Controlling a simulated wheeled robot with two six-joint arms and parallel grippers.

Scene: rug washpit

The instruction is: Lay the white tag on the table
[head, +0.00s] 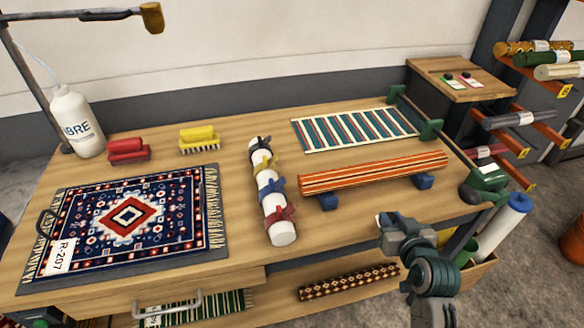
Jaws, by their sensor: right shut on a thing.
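My right gripper (384,222) is at the table's front right edge, in front of the rolled striped rug. It is shut on a small white piece, which looks like the white tag (380,219); only a sliver shows and the gripper hides the rest. The wooden table (225,125) spreads out to the left and behind the gripper. My left gripper is out of view.
An orange striped roll (375,173) rests on blue supports. A strapped white roll (270,195) lies mid-table. A patterned rug (130,215) labelled R-207 (62,258), red brush (128,150), yellow brush (199,138) and white bottle (77,122) are left. Bare wood lies between the two rolls.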

